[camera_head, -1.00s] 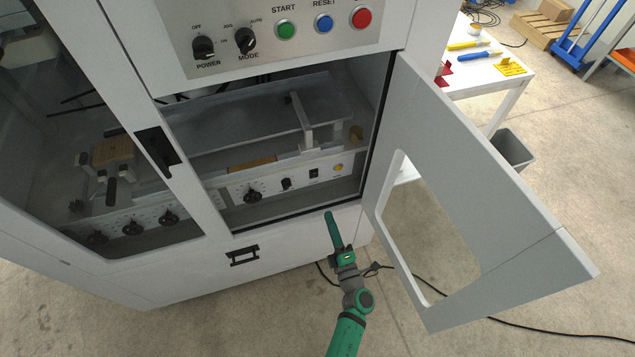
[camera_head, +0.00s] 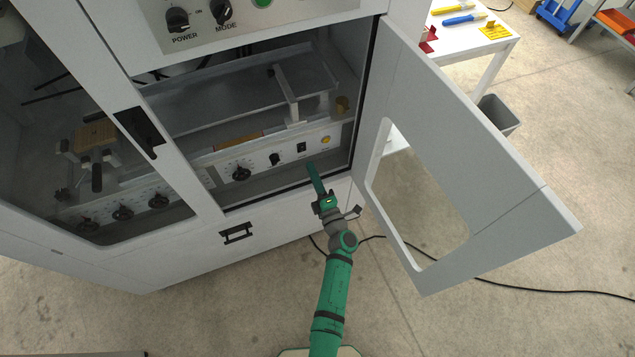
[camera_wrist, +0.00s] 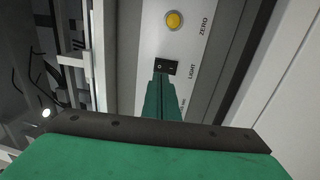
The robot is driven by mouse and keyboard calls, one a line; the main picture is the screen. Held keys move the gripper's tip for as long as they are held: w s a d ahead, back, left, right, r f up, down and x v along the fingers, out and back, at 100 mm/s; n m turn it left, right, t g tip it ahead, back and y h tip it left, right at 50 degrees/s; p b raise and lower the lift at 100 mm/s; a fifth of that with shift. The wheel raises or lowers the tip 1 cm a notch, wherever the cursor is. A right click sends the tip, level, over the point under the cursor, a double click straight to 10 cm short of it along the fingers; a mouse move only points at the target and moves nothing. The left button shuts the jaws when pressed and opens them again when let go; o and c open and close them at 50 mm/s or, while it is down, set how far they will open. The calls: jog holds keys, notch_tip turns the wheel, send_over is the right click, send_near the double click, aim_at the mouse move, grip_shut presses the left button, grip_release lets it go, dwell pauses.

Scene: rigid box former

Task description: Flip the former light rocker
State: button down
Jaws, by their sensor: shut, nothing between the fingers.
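The former light rocker (camera_head: 301,147) is a small black switch on the pale control strip inside the open bay of the machine. In the wrist view the rocker (camera_wrist: 166,67) sits beside the printed word LIGHT, just ahead of my fingertips. My gripper (camera_head: 311,166) is green, shut and empty, and reaches into the bay opening from the front. In the wrist view my gripper (camera_wrist: 161,80) overlaps the near edge of the rocker. I cannot tell whether the tips touch it.
A yellow ZERO button (camera_wrist: 173,20) is beside the rocker. Black knobs (camera_head: 241,173) line the strip to its left. The open door (camera_head: 480,150) stands right of my arm. A lower handle (camera_head: 237,233) is on the front panel below the bay.

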jog(key=shift+x, duration=3.1)
jog(key=shift+r, duration=0.1)
jog(key=shift+w+a+r, duration=0.1)
jog(key=shift+w+r, duration=0.1)
jog(key=shift+w, duration=0.05)
jog(key=shift+s, duration=0.2)
send_near(302, 146)
jog(key=s+d+r, duration=0.1)
jog(key=s+d, duration=0.1)
jog(key=s, duration=0.4)
jog(key=shift+s+r, duration=0.35)
jog(key=shift+s, duration=0.05)
jog(key=shift+w, duration=0.1)
